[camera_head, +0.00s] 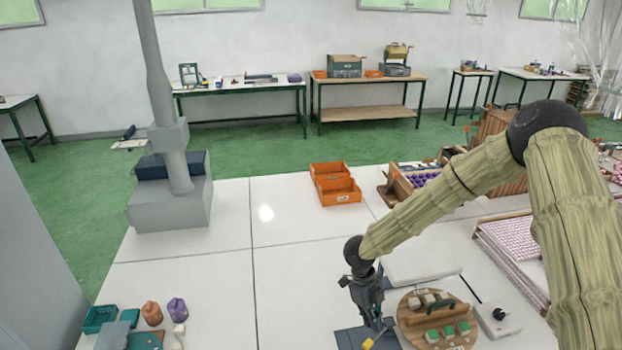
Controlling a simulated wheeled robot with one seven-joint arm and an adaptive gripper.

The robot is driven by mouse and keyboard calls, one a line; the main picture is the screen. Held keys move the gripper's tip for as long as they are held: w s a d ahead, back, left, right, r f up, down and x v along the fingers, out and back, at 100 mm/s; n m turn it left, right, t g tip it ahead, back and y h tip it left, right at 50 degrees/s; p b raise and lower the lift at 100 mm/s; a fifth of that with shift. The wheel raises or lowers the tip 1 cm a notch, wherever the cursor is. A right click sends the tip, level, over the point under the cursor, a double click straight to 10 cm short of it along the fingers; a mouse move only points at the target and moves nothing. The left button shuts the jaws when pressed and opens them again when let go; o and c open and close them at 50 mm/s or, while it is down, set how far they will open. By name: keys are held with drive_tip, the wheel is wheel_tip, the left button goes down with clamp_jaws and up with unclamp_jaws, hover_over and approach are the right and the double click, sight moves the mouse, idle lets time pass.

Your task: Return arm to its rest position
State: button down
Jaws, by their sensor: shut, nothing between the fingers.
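My arm comes in from the right, in a yellow-green sleeve with dark joints, and bends down to the white table (215,262). My gripper (377,334) is at the lower middle, pointing down, shut, with nothing seen in it. It is over or beside a dark blue-grey plate (346,339); I cannot tell whether it touches it. A round wooden board (408,318) with white and green blocks lies just right of the gripper. A small yellow piece (367,344) shows by the fingertips.
Orange bins (338,190) stand at the table's back. A grey post on a block base (170,212) rises at left. Teal trays (100,319) and small figures are at lower left. A white box with a black knob (499,318) is right of the board. The table's middle-left is clear.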

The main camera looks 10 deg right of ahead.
drive_tip(key=s+d+f+n+t+h, duration=0.1)
drive_tip(key=s+f+n, duration=0.2)
drive_tip(key=n, duration=0.1)
drive_tip(key=s+d+f+n+t, duration=0.1)
drive_tip(key=s+f+n+t, duration=0.1)
drive_tip(key=s+f+n, duration=0.1)
drive_tip(key=s+d+f+n+t+h, duration=0.1)
drive_tip(key=s+f+n, duration=0.3)
drive_tip(key=n, duration=0.3)
drive_tip(key=shift+s+d+h, duration=0.15)
drive_tip(key=shift+s+h, duration=0.15)
drive_tip(key=shift+s, duration=0.15)
drive_tip(key=s+n, duration=0.2)
drive_tip(key=s+a+f+n+y, duration=0.1)
drive_tip(key=s+n, duration=0.1)
drive_tip(key=s, duration=0.1)
drive_tip(key=s+a+f+n+t, duration=0.1)
drive_tip(key=s+n, duration=0.1)
drive_tip(key=n, duration=0.1)
drive_tip(key=shift+s+f+y, duration=0.1)
drive_tip(key=shift+s+y, duration=0.25)
drive_tip(key=shift+y, duration=0.05)
drive_tip(key=s+a+n+g+y, duration=0.25)
drive_tip(key=s+n, duration=0.55)
drive_tip(key=s, duration=0.6)
wheel_tip(320, 180, down, 12)
drive_tip(key=b, duration=1.3)
drive_tip(key=shift+w+a+t, duration=0.25)
drive_tip(key=shift+t, duration=0.1)
drive_tip(key=shift+f, duration=0.1)
